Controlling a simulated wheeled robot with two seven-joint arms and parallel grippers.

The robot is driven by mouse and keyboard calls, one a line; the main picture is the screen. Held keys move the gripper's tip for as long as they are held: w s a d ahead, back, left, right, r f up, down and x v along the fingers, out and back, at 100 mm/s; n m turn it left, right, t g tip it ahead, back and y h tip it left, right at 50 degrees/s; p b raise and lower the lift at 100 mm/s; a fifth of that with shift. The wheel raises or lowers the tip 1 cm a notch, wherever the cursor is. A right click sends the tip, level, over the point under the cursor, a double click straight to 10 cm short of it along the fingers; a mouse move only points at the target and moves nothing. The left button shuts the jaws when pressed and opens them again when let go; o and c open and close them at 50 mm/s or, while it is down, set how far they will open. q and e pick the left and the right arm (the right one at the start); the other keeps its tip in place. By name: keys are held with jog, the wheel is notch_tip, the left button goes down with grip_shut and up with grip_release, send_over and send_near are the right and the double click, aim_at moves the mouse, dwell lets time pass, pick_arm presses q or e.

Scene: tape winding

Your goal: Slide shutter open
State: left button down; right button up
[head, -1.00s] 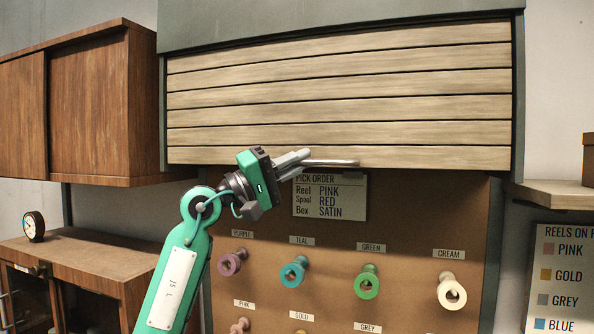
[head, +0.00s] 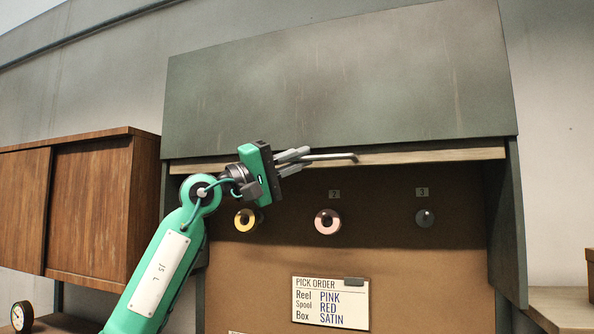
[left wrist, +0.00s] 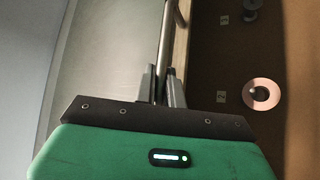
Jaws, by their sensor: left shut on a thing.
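The wooden slatted shutter (head: 430,156) is raised, with only its bottom slat showing below the dark green-grey housing (head: 340,90). A metal bar handle (head: 330,157) runs along that slat. My left gripper (head: 300,160) is shut on the handle at the left part of the slat. In the left wrist view the handle (left wrist: 166,45) passes between the two fingers. My right gripper is in neither view.
Behind the raised shutter a brown pegboard shows a yellow reel (head: 245,220), a pink reel (head: 327,221) and a grey reel (head: 425,218). A pick order card (head: 331,302) hangs below. A wooden cabinet (head: 90,205) stands close at the left.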

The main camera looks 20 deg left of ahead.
pick_arm(q)
jog(key=shift+r, duration=0.3)
jog(key=c, duration=1.5)
grip_release()
jog(key=shift+f, duration=0.1)
jog(key=shift+s+a+f, duration=0.1)
jog(key=shift+a+f, duration=0.05)
jog(key=b+v, duration=0.6)
jog(key=v, duration=0.7)
jog(key=shift+s+a+b, duration=0.15)
jog(key=shift+a+b, duration=0.05)
jog(key=shift+b, duration=0.1)
